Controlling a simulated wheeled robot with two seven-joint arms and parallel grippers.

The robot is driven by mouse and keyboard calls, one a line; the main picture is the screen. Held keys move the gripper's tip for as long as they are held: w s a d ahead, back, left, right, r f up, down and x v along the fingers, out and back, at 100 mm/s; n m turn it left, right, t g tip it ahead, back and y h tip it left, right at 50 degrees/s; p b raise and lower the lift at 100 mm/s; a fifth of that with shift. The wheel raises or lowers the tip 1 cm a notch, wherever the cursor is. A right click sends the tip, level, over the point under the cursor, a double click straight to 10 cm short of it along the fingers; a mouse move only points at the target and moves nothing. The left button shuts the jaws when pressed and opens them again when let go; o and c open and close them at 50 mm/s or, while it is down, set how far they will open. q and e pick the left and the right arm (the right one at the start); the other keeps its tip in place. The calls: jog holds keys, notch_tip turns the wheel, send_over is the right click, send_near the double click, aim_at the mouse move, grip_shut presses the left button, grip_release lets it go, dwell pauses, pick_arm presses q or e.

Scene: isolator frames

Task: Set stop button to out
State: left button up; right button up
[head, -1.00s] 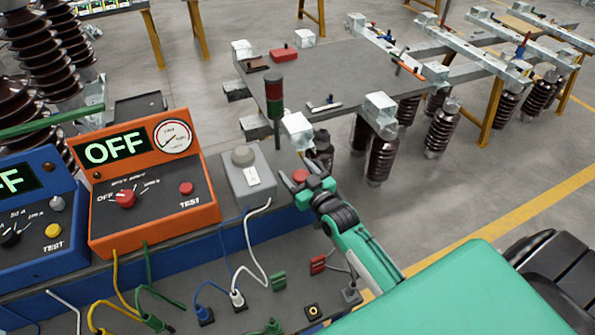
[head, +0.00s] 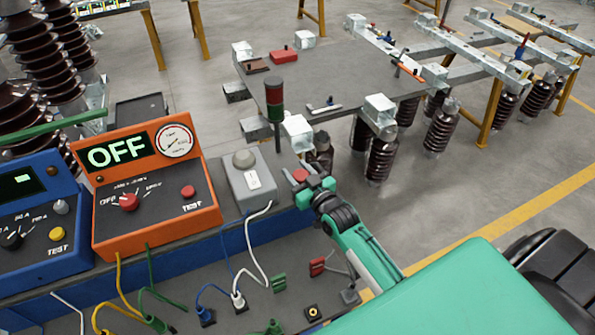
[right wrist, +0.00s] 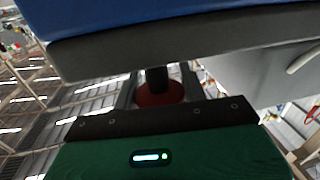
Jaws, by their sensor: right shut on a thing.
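The stop button (head: 301,175) is a small red knob at the right end of the blue bench, in the head view. My right gripper (head: 303,174) is at it, with its fingers shut on the red knob. In the right wrist view the red button (right wrist: 160,94) shows as a red disc on a dark stem, between the dark fingers; the grip contact itself is partly hidden. My left gripper is not in view.
A grey box (head: 250,178) with a round knob stands left of the gripper, beside a red-green signal light (head: 275,98). An orange tester (head: 150,190) reading OFF and a blue tester (head: 35,215) stand further left. Cables hang along the bench front.

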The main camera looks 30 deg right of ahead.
jog(key=o, duration=1.4)
jog(key=shift+r, duration=0.3)
jog(key=shift+f, duration=0.1)
jog(key=shift+s+f, duration=0.1)
jog(key=shift+s, duration=0.15)
jog(key=shift+s+d+b, duration=0.25)
jog(key=shift+s+b, duration=0.4)
jog(key=shift+s, duration=1.55)
jog(key=shift+s+d+b, duration=0.2)
jog(key=shift+s+b, duration=0.5)
jog(key=shift+s, duration=1.55)
jog(key=shift+s+d+b, duration=0.25)
jog(key=shift+s+b, duration=0.4)
jog(key=shift+s, duration=1.55)
